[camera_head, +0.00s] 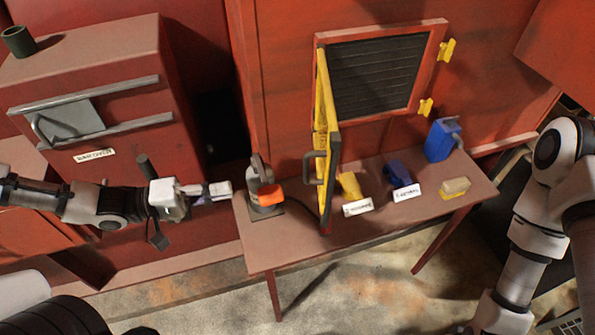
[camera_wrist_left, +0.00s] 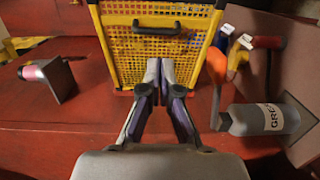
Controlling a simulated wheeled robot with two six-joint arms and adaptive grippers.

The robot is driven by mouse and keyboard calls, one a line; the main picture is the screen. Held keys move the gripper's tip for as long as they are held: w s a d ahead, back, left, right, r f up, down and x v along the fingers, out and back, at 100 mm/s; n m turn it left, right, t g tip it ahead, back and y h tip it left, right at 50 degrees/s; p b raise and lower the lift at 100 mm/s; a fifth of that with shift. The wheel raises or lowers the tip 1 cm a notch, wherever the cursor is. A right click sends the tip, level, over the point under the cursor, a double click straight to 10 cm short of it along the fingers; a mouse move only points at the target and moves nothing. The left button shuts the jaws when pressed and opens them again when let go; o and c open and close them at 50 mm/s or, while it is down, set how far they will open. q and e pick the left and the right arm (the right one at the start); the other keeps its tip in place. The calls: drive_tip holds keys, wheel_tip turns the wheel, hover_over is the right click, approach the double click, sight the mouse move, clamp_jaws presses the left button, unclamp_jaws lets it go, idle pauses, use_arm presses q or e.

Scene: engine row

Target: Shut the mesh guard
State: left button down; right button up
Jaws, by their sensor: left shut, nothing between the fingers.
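The mesh guard (camera_head: 322,105) has a yellow frame and stands swung out from the red-framed dark opening (camera_head: 380,75); I see it nearly edge-on. A dark grey handle (camera_head: 315,168) sticks out from its left face. In the left wrist view the yellow mesh (camera_wrist_left: 120,50) faces me, with its handle (camera_wrist_left: 156,29) near the top. My left gripper (camera_head: 225,189) is shut and empty, left of the guard and apart from it. In the wrist view its closed fingertips (camera_wrist_left: 160,66) overlap the lower mesh. My right arm is at the right edge; its gripper is out of view.
Yellow catches (camera_head: 447,50) sit right of the opening. The brown table (camera_head: 268,255) holds a grey bottle with an orange item (camera_head: 266,195), close to my left fingertips. Right of the guard are labelled yellow and blue items (camera_head: 399,173), a blue can (camera_head: 442,139) and a beige block (camera_head: 455,187).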

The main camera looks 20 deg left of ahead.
use_arm(q)
drive_tip(key=w+b+x, duration=0.1)
drive_tip(key=b+x, duration=0.4)
drive_tip(key=x, duration=0.9)
drive_tip(key=shift+w+a+r, duration=0.15)
drive_tip(key=shift+w+a, duration=0.05)
drive_tip(key=shift+a, duration=0.05)
drive_tip(key=shift+b, duration=0.3)
